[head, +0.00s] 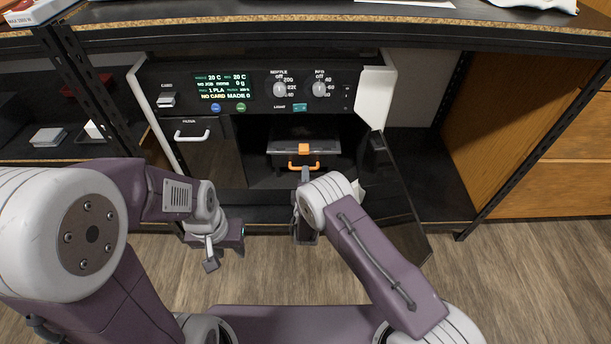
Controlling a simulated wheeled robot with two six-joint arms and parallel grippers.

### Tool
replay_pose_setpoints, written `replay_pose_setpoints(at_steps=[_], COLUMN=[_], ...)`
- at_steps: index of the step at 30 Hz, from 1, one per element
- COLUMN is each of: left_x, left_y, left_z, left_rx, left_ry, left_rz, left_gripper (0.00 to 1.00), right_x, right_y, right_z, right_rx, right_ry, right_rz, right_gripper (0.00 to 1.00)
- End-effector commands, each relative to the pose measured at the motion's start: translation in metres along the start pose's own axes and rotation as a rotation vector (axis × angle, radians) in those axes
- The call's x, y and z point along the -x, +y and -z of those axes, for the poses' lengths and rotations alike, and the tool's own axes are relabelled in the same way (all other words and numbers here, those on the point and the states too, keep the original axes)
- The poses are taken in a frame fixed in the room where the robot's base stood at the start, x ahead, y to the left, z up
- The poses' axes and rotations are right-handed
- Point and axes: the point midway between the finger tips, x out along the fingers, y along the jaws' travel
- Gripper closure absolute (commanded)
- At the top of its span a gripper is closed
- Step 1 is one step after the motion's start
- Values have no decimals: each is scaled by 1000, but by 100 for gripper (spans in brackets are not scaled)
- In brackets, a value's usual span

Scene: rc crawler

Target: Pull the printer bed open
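The printer (260,90) stands in the shelf bay under the workbench, with a control panel of screen and knobs across its top. Its dark door (397,195) hangs open to the right. Inside the chamber is the dark printer bed (303,150) with an orange handle (303,165) on its front. My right gripper (304,178) is in front of the chamber, just below the orange handle. Whether its fingers touch the handle, and whether they are open, I cannot tell. My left gripper (211,264) hangs low in front of the printer's left side, away from the bed; its finger gap is not clear.
A closed compartment with a white handle (192,136) is left of the chamber. Dark shelf posts stand on both sides, with wooden drawers (565,150) at the right. The wooden floor (520,290) in front is clear at the right.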

Motion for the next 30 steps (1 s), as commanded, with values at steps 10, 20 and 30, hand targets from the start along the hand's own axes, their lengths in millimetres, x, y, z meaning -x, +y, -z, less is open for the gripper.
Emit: replay_pose_setpoints(at_steps=[10,20,30], left_x=[-22,-21,-21], left_y=[0,0,0], left_z=[-2,-2,-2], left_rx=[0,0,0], left_ry=[0,0,0], left_rz=[0,0,0], left_gripper=[64,64,64], right_x=[-35,-34,-34], right_y=[0,0,0], right_z=[0,0,0], right_rx=[0,1,1], right_ry=[-1,-1,-1], right_rz=[0,1,1], right_gripper=[68,100,100])
